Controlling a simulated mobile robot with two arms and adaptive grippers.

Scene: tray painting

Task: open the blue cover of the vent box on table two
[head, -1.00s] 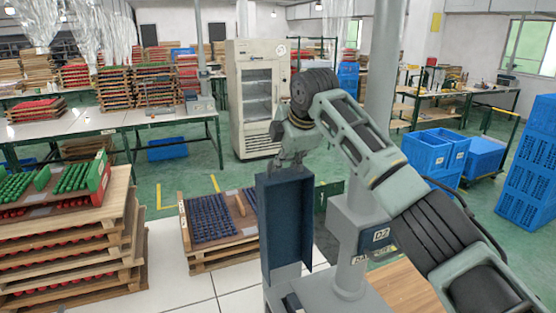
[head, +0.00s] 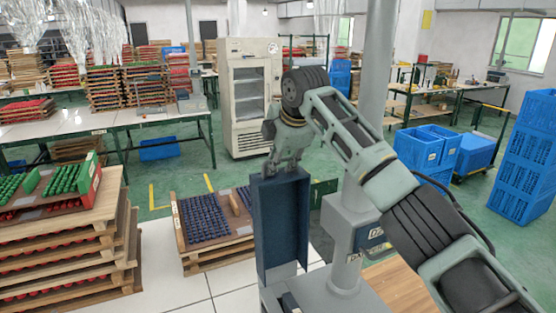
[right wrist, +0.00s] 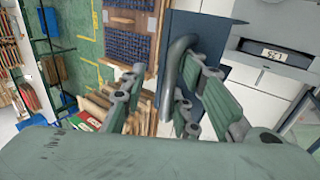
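The dark blue cover (head: 278,235) stands upright on the front left of a grey vent box (head: 345,225) in the head view. My right gripper (head: 285,165) is at the cover's top edge, its arm coming in from the right. In the right wrist view the fingers of this gripper (right wrist: 160,85) are spread apart with a gap between them. The blue cover (right wrist: 222,38) shows beyond the right-hand fingers, which partly hide it. I see nothing clearly clamped, and whether they touch the cover cannot be told. My left gripper is not in view.
A stack of wooden trays (head: 75,245) stands at the left. A grey post (head: 373,75) rises behind the box. Blue crates (head: 430,150) stand on the green floor at the right.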

